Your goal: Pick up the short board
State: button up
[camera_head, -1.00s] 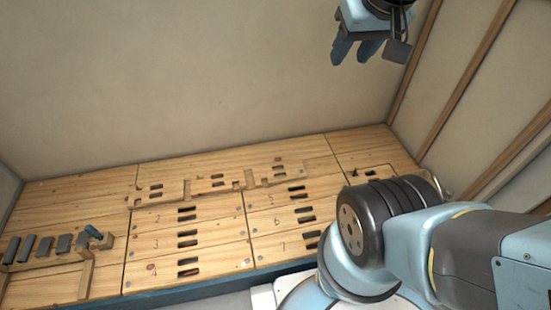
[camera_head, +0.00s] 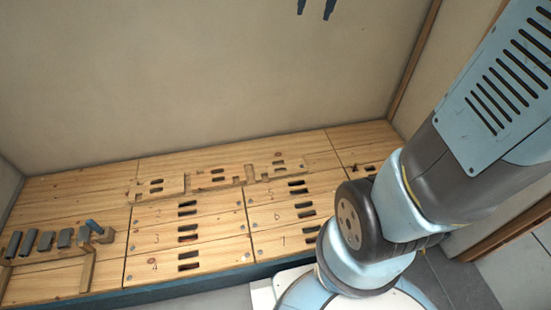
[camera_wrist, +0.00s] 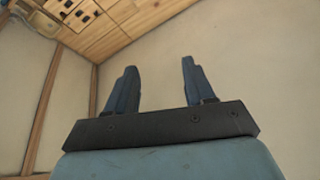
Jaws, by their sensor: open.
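Several loose, notched wooden boards lie along the back of the wooden platform in the head view: a left one (camera_head: 172,185), a middle one (camera_head: 208,181) and a right one (camera_head: 262,172). Each shows dark slots; I cannot tell for sure which is the short board. My gripper (camera_head: 315,7) shows only its fingertips at the top edge of the head view, high in front of the wall and well away from the boards. In the wrist view my gripper (camera_wrist: 159,70) is open, with nothing between its fingers.
The platform (camera_head: 75,187) has numbered planks with slots. At its left, several grey blocks (camera_head: 64,238) sit on a wooden rack (camera_head: 87,272). The back wall (camera_head: 200,70) is bare. Wooden studs (camera_head: 415,55) stand at the right.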

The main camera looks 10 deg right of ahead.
jog(key=w+f+m, duration=0.2)
jog(key=w+f, duration=0.3)
jog(key=w, duration=0.6)
jog(key=m+g, duration=0.4)
jog(key=m, duration=0.8)
send_over(279, 166)
notch_tip(279, 166, down, 76)
jog(key=shift+s+d+f, duration=0.1)
jog(key=shift+f, duration=6.5)
grip_shut()
